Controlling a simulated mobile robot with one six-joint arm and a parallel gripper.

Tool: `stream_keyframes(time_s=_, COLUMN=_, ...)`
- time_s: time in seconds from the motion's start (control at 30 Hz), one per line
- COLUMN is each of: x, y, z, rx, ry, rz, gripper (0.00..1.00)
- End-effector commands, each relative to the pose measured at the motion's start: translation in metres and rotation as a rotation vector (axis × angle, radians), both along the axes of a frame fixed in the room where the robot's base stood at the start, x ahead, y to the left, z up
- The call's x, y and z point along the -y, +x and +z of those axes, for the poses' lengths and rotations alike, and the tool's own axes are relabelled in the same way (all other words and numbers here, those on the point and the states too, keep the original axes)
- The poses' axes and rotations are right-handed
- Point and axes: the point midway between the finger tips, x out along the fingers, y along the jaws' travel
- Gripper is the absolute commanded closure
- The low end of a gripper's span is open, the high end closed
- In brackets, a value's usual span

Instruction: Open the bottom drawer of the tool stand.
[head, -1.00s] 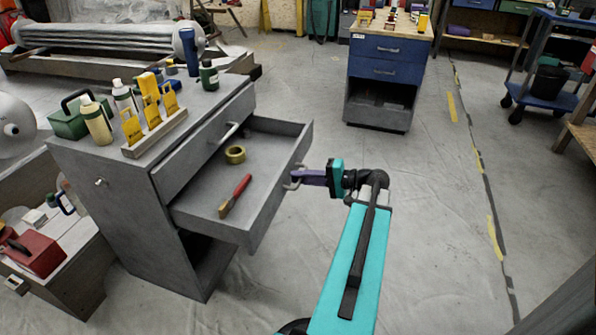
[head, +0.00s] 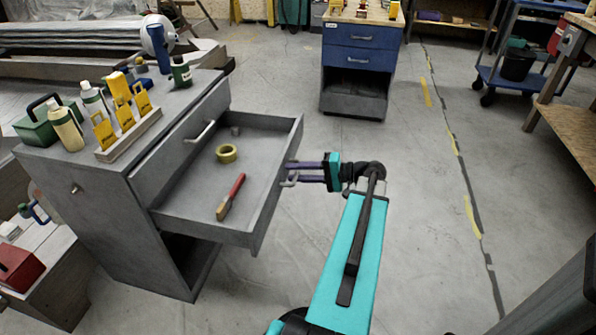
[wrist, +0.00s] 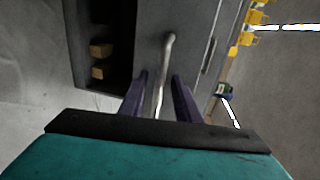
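The grey tool stand (head: 92,215) is at the left in the head view. Its bottom drawer (head: 262,215) is pulled well out, with a yellow tape roll (head: 227,153) and a red-handled brush (head: 231,197) inside. The upper drawer (head: 180,146) is shut. My gripper (head: 293,172) is at the bottom drawer's front, its purple fingers apart around the handle (head: 289,181). In the wrist view the handle (wrist: 162,75) runs between the two fingers, with gaps showing on both sides. Part of the handle is hidden by my gripper.
Bottles and a rack of yellow items (head: 126,122) stand on top of the stand. A blue drawer cabinet (head: 358,55) is at the back. A wooden bench (head: 570,105) is at the right. The floor right of my arm is clear.

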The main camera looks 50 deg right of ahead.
Motion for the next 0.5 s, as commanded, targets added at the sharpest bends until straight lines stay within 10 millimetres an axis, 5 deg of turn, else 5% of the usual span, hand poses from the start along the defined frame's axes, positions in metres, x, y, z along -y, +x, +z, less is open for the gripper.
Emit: stream_keyframes(time_s=0.5, x=0.0034, y=-0.0091, z=0.0023, rx=-0.003, ry=0.001, rz=0.005, gripper=0.71)
